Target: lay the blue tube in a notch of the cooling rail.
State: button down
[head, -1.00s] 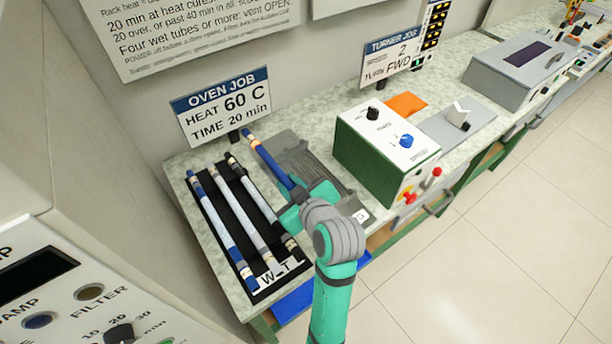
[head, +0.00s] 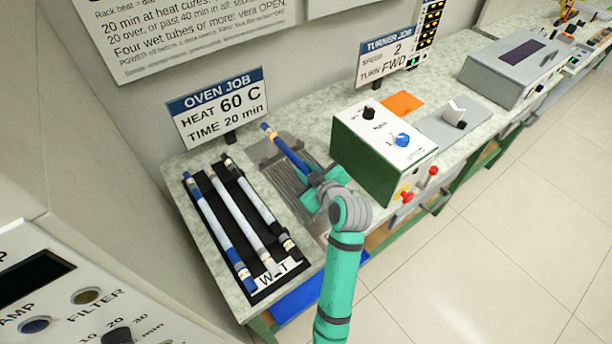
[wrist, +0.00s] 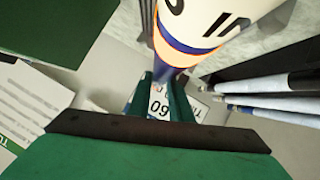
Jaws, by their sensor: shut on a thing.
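My gripper (head: 322,188) is shut on the blue tube (head: 287,150), near its lower right end in the head view. The tube has a pale and orange band at its far end and slants up and left. It lies across the view of the grey ribbed rack (head: 283,183), which looks like the cooling rail; I cannot tell if they touch. My arm and gripper hide part of the rack. In the wrist view the tube (wrist: 185,55) shows large, blue with white and orange bands, above my fingers (wrist: 163,98).
A black tray (head: 232,200) at the left holds three tubes, with a partly covered label at its front. A green and white control box (head: 378,150) stands close to the right of my gripper. An oven job sign (head: 218,105) stands behind. Floor is clear at right.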

aim_at(306, 170)
jog(key=w+f, duration=0.1)
jog(key=f, duration=0.1)
jog(key=w+f, duration=0.1)
jog(key=w, duration=0.1)
jog(key=shift+f, duration=0.4)
jog(key=shift+w+f, duration=0.2)
jog(key=shift+f, duration=1.45)
jog(key=shift+f, duration=0.2)
jog(key=c, duration=1.6)
grip_release()
jog(key=shift+r, duration=0.1)
jog(key=shift+s+d+r, duration=0.1)
jog(key=shift+s+r, duration=0.05)
jog(key=shift+r, duration=0.05)
jog(key=v, duration=1.1)
jog(key=shift+s+d+r, duration=0.1)
jog(key=shift+s+r, duration=0.05)
jog(key=shift+s, duration=0.1)
